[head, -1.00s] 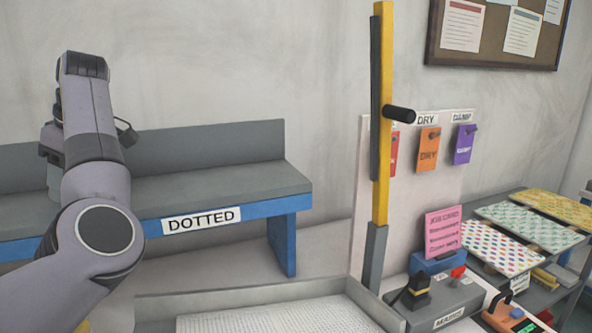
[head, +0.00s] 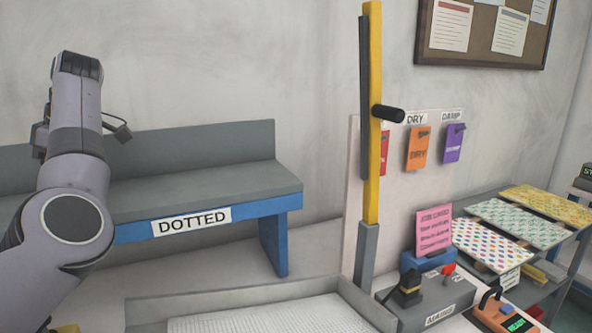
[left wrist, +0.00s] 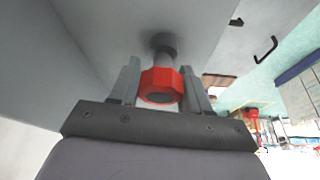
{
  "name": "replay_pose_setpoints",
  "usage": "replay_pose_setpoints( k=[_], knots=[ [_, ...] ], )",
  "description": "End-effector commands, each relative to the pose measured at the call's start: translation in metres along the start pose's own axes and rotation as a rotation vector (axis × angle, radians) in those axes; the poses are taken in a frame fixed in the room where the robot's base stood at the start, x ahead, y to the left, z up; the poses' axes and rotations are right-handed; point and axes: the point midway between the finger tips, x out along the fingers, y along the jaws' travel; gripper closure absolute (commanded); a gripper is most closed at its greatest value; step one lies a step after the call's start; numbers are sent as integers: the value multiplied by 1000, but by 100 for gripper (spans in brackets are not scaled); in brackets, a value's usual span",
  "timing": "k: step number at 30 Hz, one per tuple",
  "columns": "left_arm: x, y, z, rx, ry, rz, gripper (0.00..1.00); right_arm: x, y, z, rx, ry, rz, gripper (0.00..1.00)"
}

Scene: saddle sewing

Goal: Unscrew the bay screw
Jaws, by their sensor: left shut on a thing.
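The bay screw shows in the left wrist view as a red faceted knob (left wrist: 161,86) with a dark round end. Its dark stem (left wrist: 163,44) meets a grey panel (left wrist: 110,30). My left gripper (left wrist: 163,82) has one finger on each side of the knob and is shut on it. In the head view my left arm (head: 75,170) stands at the left; its gripper is not visible there. My right gripper is in neither view.
A grey bench (head: 200,182) labelled DOTTED stands against the wall. A yellow post (head: 374,120) with a black handle rises at centre right. Orange (head: 418,148) and purple (head: 453,143) tags hang beside it. Patterned sheets (head: 515,222) lie on a rack at right.

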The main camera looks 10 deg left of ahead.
Motion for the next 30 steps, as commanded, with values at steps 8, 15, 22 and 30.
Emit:
replay_pose_setpoints(
  k=[8, 15, 22, 30],
  knots=[
    [0, -1, 0, -132, -5, -59, 87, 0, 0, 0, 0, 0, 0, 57],
    [0, -2, 1, -259, -2, -110, 87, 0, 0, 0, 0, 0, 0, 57],
    [1, -2, 1, -267, -1, -114, 87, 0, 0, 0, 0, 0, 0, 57],
    [1, -2, 1, -266, -1, -113, 27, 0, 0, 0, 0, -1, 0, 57]
  ],
)
